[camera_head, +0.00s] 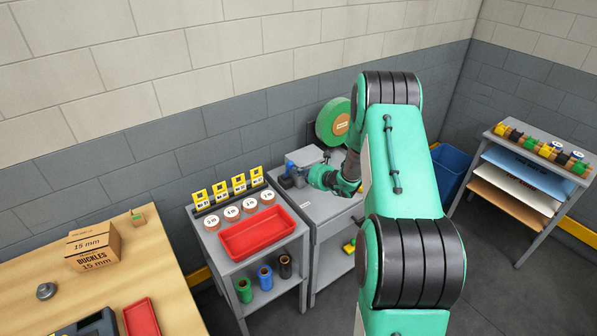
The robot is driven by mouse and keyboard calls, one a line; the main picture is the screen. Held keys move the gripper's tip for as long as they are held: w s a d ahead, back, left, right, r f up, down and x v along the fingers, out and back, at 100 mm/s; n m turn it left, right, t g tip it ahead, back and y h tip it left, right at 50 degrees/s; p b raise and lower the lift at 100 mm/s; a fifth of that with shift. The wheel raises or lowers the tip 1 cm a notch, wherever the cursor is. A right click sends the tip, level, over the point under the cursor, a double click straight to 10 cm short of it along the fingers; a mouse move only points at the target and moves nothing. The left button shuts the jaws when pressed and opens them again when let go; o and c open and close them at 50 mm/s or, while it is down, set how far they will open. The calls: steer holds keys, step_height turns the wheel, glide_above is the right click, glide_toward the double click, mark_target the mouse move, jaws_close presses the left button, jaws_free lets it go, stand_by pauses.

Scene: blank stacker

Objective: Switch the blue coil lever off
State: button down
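My arm reaches over the grey bench (322,207) in the middle of the view. My gripper (297,178) is small, dark and pointed left, close to the front of a grey box-shaped machine (305,156). A small blue part (285,182) shows at the gripper's far end; it may be the blue coil lever, but it is too small to make out. Whether the gripper touches it, and whether its fingers are open or shut, cannot be seen. The lever's position is not readable. A large green coil (328,124) stands behind, partly covered by my arm.
A grey cart (210,241) with a red tray (258,233), white rolls and yellow tags stands left of the bench. A wooden table (150,262) with a cardboard box (93,246) is further left. A blue bin (452,166) and a shelf rack (527,150) stand right.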

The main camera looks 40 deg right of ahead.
steer(key=shift+w+r, duration=0.15)
steer(key=shift+r, duration=0.1)
steer(key=w+r+g+p, duration=0.1)
steer(key=p, duration=0.4)
steer(key=w+r+g+p, duration=0.1)
steer(key=w+g+p, duration=0.1)
steer(key=p, duration=0.2)
steer(key=shift+w+r+g+p, duration=0.2)
steer(key=shift+r+g+p, duration=0.1)
steer(key=shift+p, duration=0.1)
steer(key=w+g+p, duration=0.1)
steer(key=p, duration=0.2)
steer(key=shift+w+r+g, duration=0.1)
steer(key=shift+w+g, duration=0.15)
steer(key=shift+g, duration=0.05)
steer(key=shift+w+r+p, duration=0.15)
steer(key=shift+w+p, duration=0.65)
steer(key=shift+w, duration=1.65)
steer(key=shift+s, duration=0.1)
